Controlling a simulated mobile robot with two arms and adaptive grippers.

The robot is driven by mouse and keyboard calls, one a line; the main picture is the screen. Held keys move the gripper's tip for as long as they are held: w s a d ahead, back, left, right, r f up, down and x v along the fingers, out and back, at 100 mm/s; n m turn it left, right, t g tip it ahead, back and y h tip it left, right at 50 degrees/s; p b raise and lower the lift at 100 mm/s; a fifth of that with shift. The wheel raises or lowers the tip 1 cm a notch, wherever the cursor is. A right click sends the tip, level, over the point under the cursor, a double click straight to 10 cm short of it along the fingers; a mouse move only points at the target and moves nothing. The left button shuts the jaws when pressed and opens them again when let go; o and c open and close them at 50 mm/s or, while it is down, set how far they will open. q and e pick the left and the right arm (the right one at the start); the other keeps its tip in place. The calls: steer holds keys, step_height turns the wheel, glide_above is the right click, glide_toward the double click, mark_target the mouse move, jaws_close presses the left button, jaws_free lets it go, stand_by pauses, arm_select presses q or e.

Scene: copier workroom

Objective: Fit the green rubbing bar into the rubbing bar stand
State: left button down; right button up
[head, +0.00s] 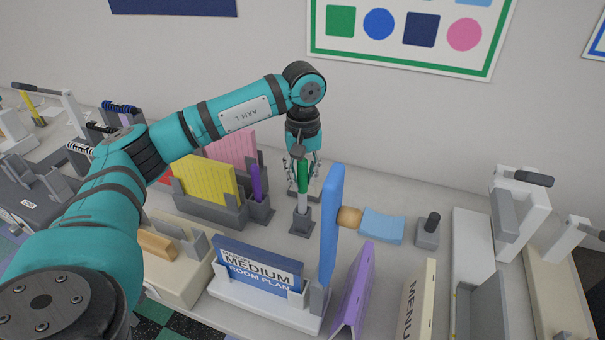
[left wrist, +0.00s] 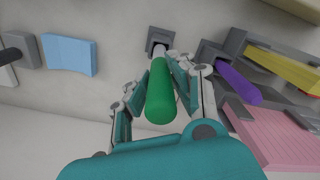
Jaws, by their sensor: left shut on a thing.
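The green rubbing bar (head: 303,174) is upright, with a pale lower end, between the fingers of my left gripper (head: 303,178). In the left wrist view the green bar (left wrist: 160,95) runs away from the camera, and my left gripper (left wrist: 155,92) is shut on it. The grey rubbing bar stand (head: 301,223) is directly below. It also shows in the left wrist view (left wrist: 160,34). The bar's pale end lines up with the stand's top and appears to be at its opening. How deep it sits is hidden. My right gripper is not in view.
A purple bar (head: 257,182) stands in a similar grey holder to the left, beside yellow (head: 205,180) and pink folders (head: 232,147). A tall blue panel (head: 331,230) stands close on the right. A blue pad (head: 382,226) lies beyond it.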

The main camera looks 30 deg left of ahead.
mark_target(302, 191)
arm_select(q)
steer(key=shift+f+b, duration=1.8)
steer(key=shift+f, duration=0.65)
steer(key=c, duration=1.1)
jaws_free()
steer(key=shift+o, duration=0.2)
step_height(302, 191, up, 12)
